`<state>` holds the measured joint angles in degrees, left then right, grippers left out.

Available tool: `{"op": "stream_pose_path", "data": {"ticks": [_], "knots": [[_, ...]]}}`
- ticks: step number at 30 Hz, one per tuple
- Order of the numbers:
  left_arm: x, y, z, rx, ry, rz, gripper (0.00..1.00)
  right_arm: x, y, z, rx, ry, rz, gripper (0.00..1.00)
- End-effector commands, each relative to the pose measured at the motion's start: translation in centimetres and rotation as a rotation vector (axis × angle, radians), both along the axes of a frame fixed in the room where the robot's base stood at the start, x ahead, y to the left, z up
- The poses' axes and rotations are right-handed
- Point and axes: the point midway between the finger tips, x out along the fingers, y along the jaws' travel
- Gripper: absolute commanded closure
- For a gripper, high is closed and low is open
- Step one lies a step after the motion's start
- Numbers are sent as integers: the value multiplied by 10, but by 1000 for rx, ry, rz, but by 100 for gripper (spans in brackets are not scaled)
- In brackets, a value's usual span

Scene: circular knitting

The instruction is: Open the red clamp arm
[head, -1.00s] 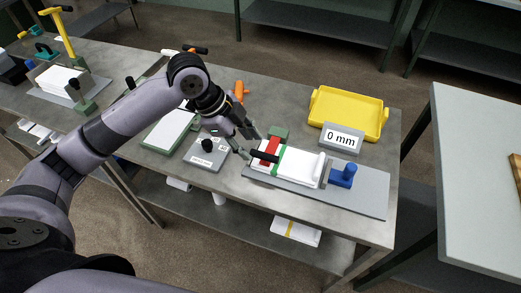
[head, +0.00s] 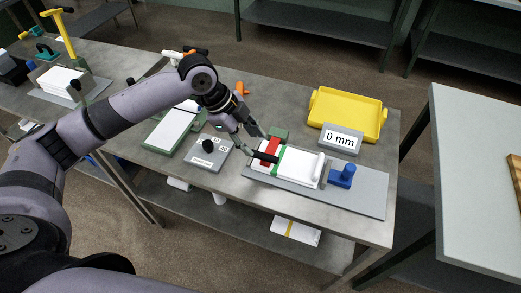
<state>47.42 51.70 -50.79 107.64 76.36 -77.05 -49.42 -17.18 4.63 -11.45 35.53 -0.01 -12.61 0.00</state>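The red clamp arm (head: 271,148) lies across the near-left part of a white block (head: 298,168) on a grey fixture plate (head: 373,200). A black handle (head: 265,157) sticks out from its near end, and a green block (head: 279,134) stands at its far end. A green strip runs beside the red arm on the white block. My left gripper (head: 254,142) hangs just left of the red arm with its fingers spread and nothing visible between them. Whether a finger touches the arm or its handle I cannot tell. My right gripper is not in view.
A blue knob block (head: 342,176) stands on the plate's right part. Behind are a "0 mm" display (head: 341,139) and a yellow tray (head: 347,113). A grey box with a black knob (head: 208,152) and a green-framed white panel (head: 170,131) lie to the left.

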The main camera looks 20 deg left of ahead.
Motion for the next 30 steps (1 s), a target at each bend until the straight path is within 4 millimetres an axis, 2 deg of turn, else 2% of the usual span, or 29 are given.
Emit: {"op": "stream_pose_path", "data": {"ticks": [6,12,22,30], "knots": [[7,-17,-37,-1,1,-1,62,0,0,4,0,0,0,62],[10,-24,-55,-1,0,-1,62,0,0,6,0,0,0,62],[11,-25,-58,0,-1,-1,62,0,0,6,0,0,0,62],[11,-25,-58,0,-1,-1,79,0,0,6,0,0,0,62]]}}
